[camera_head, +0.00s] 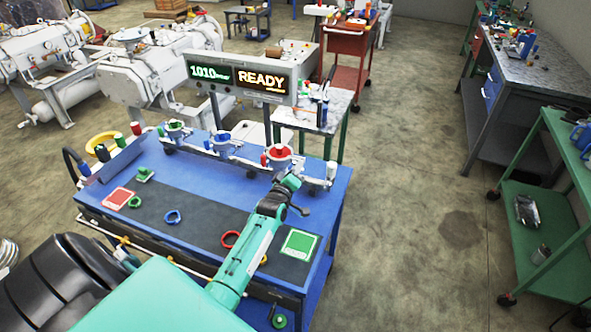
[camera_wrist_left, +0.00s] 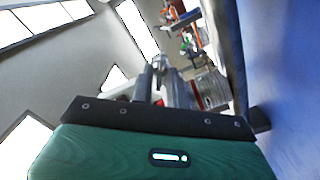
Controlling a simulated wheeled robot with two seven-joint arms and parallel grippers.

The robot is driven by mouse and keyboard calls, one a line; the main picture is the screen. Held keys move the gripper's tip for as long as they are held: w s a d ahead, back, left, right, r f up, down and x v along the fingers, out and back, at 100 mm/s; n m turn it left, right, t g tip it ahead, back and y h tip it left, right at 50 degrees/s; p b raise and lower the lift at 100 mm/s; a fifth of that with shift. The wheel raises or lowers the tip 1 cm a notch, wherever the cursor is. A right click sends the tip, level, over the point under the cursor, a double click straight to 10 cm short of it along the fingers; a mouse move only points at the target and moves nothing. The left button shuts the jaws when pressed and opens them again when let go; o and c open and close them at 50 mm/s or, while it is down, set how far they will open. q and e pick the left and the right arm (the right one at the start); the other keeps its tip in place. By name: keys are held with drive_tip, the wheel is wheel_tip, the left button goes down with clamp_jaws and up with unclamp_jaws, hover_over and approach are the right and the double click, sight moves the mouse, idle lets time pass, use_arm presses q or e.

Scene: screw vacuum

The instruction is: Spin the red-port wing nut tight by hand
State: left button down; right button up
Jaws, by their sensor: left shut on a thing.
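A ribbed silver fitting (camera_wrist_left: 212,90) is close beside the fingers. My right gripper is out of view.
The blue port (camera_head: 221,138) and green port (camera_head: 174,126) stand to the left. A display (camera_head: 240,78) reading READY rises behind.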

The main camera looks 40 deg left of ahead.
use_arm(q)
drive_tip(key=shift+d+m+b, duration=0.1)
drive_tip(key=shift+m+b, duration=0.75)
drive_tip(key=shift+m, duration=7.45)
drive_tip(key=c, duration=1.4)
unclamp_jaws()
